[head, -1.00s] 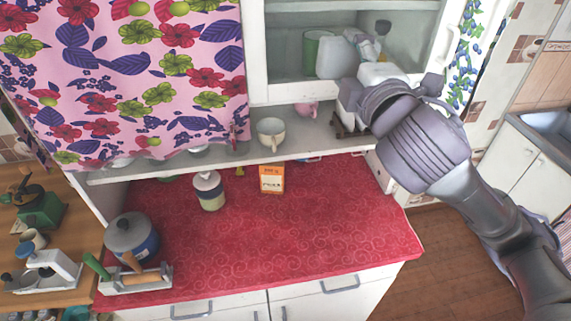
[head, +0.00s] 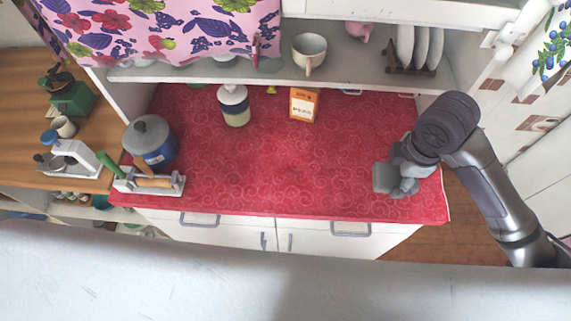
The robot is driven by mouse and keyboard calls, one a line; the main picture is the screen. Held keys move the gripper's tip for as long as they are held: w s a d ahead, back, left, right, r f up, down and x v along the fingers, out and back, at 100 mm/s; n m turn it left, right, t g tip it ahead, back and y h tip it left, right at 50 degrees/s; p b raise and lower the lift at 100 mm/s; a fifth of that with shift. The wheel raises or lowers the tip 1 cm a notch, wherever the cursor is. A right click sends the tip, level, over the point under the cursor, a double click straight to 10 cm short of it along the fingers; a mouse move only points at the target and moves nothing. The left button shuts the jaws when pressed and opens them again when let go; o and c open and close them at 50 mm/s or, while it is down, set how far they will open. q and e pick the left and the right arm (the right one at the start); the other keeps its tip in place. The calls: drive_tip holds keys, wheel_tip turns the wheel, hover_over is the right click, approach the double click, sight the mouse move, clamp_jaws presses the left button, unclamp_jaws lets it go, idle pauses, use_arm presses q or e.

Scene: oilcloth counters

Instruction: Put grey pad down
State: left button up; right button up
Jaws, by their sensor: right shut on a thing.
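My right gripper (head: 402,173) comes in from the right and hangs over the right end of the red counter (head: 290,172). It is shut on the grey pad (head: 383,179), a small blocky grey shape at its left side. Pad and fingers are nearly the same grey, so their border is hard to make out. I cannot tell whether the pad touches the counter. My left gripper is not in view.
An orange box (head: 304,104), a lidded jar (head: 234,106), a blue pot (head: 151,141) and a utensil holder (head: 150,185) stand on the counter. A cup (head: 309,49) and a plate rack (head: 412,66) are on the shelf above. The counter's middle is clear.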

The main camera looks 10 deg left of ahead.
drive_tip(key=shift+s+d+f+g, duration=0.25)
drive_tip(key=shift+s+f, duration=0.25)
drive_tip(key=shift+s+d+f+g, duration=0.25)
drive_tip(key=shift+s+f, duration=0.25)
drive_tip(key=w+a+f, duration=0.4)
drive_tip(key=w+a, duration=0.1)
hover_over(350, 177)
wheel_tip(350, 177, down, 3)
drive_tip(key=shift+s+r+p, duration=0.1)
drive_tip(key=shift+r+p, duration=0.1)
drive_tip(key=shift+p, duration=0.15)
wheel_tip(350, 177, down, 4)
drive_tip(key=shift+r+p, duration=0.2)
drive_tip(key=shift+p, duration=0.55)
drive_tip(key=shift+f, duration=0.35)
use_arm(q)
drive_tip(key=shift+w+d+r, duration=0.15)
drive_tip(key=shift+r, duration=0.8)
use_arm(e)
drive_tip(key=o, duration=1)
